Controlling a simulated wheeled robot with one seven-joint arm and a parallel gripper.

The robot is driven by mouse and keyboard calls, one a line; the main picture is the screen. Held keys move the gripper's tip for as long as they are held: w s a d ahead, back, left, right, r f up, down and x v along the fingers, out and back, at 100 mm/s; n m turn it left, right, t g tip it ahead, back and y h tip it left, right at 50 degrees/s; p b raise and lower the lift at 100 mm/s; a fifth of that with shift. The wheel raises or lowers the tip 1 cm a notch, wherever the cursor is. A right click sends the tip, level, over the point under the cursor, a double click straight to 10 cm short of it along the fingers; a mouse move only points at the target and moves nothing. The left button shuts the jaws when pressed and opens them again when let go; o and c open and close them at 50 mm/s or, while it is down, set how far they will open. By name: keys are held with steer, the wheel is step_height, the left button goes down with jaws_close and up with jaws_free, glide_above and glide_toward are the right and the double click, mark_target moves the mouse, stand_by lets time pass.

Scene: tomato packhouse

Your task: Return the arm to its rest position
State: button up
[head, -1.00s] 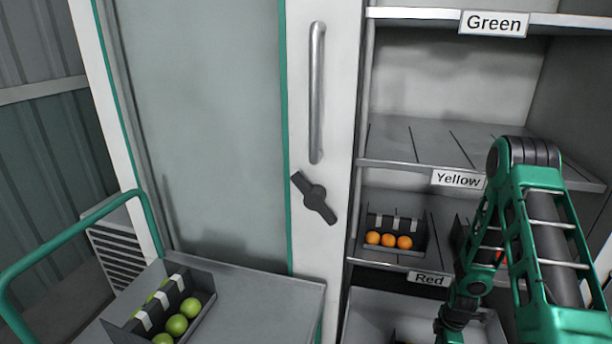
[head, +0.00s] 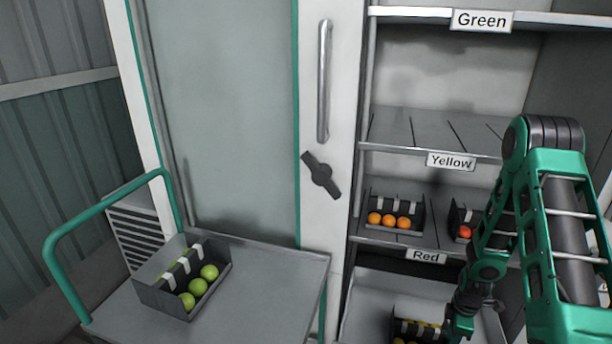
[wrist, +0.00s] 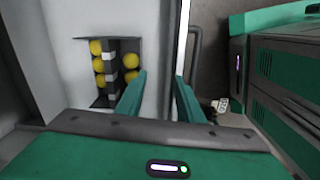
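My gripper (wrist: 160,76) shows in the wrist view with its two green fingers apart and nothing between them. In the head view my green arm reaches down the right side, in front of the shelf unit, and its lower end is cut off by the bottom edge. A dark box of yellow tomatoes (wrist: 102,72) lies left of the fingers in the wrist view, apart from them. The same box shows partly in the head view (head: 418,327), beside the low end of my arm.
The shelf unit has boards labelled Green (head: 482,20), Yellow (head: 451,161) and Red (head: 426,256). A box of orange tomatoes (head: 396,219) and a partly hidden box with red ones (head: 458,222) stand there. Left, a cart (head: 262,303) carries a box of green tomatoes (head: 163,297).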

steer(key=s+d+r+m, duration=0.1)
steer(key=s+r+m, duration=0.2)
steer(key=r, duration=0.6)
steer(key=s+d+r+m+h, duration=0.1)
steer(key=s+r+m, duration=0.15)
steer(key=r, duration=0.65)
steer(key=s+r+m, duration=0.2)
steer(key=r+m, duration=0.2)
steer(key=r, duration=0.5)
steer(key=s+a+r+m, duration=0.2)
steer(key=s+r+m, duration=0.3)
steer(key=s+r, duration=0.2)
steer(key=s+a+r+m+y, duration=0.1)
steer(key=s+a+r+m, duration=0.2)
steer(key=s, duration=0.9)
step_height(320, 180, up, 4)
steer(key=shift+s+a+m, duration=0.15)
steer(key=shift+a+m, duration=0.05)
steer(key=shift+m, duration=0.95)
steer(key=shift+w+f, duration=0.25)
steer(key=shift+w, duration=0.4)
